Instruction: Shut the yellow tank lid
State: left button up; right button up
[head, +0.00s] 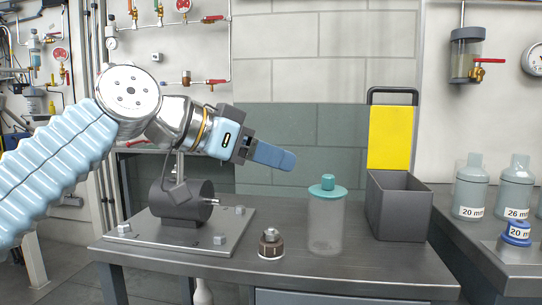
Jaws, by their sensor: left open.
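The yellow tank lid (390,137) stands upright at the back edge of the dark grey open-topped tank (401,214) on the right part of the table. The lid is open and a black bar frames its top. My left gripper (288,160) reaches in from the left, above the table and left of the lid, apart from it. Its blue fingers overlap in this view, and I see nothing between them. My right gripper is out of view.
A clear jar with a teal lid (327,189) stands on the table (290,275) just left of the tank. A small metal and brown fitting (271,244) sits in front. A dark pump (181,202) on a plate is at left. Bottles (470,190) stand on a right-hand counter.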

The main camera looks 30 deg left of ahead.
aim_at(391, 128)
jog(key=k, duration=1)
